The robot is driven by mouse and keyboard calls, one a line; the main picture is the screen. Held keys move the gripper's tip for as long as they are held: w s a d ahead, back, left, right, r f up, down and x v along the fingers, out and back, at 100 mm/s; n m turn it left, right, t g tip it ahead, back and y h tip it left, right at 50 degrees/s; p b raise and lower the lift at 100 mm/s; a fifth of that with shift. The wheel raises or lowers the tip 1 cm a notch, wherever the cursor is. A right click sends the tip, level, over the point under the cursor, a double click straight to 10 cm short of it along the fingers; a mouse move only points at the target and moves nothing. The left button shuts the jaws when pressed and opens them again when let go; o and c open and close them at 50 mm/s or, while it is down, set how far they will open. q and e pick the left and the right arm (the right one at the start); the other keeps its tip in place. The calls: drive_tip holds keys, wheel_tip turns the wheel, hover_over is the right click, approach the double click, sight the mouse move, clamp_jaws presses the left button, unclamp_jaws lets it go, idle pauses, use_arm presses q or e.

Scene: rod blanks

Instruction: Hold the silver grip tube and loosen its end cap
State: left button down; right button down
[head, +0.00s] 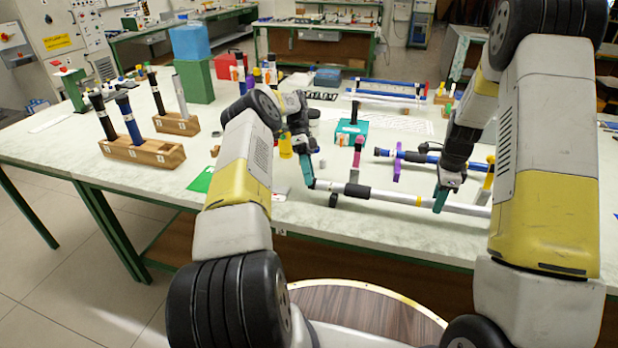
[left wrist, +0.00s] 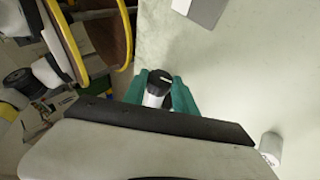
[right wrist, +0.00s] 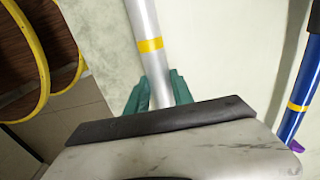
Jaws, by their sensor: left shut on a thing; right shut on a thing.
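The silver grip tube (head: 385,196) lies level near the front edge of the table, with a black grip sleeve (head: 357,191) and a yellow band (head: 418,200). My right gripper (head: 440,198) is shut around the tube just right of the band; its green fingers show on both sides of the silver tube (right wrist: 160,92) in the right wrist view. My left gripper (head: 310,182) is at the tube's left end. In the left wrist view its green fingers close on both sides of the black end cap (left wrist: 160,78), which has a white mark. The cap is mostly hidden in the head view.
A blue tube (head: 420,157) lies behind the silver one, near a purple support (head: 397,168). A small black support (head: 333,200) is under the silver tube. Wooden racks (head: 130,151) with upright tubes stand at left. A teal box (head: 352,132) sits further back.

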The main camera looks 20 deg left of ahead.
use_arm(q)
drive_tip(key=shift+g, duration=0.4)
idle(0.3)
drive_tip(key=c, duration=1)
unclamp_jaws()
drive_tip(key=shift+o, duration=0.2)
drive_tip(key=shift+t, duration=0.3)
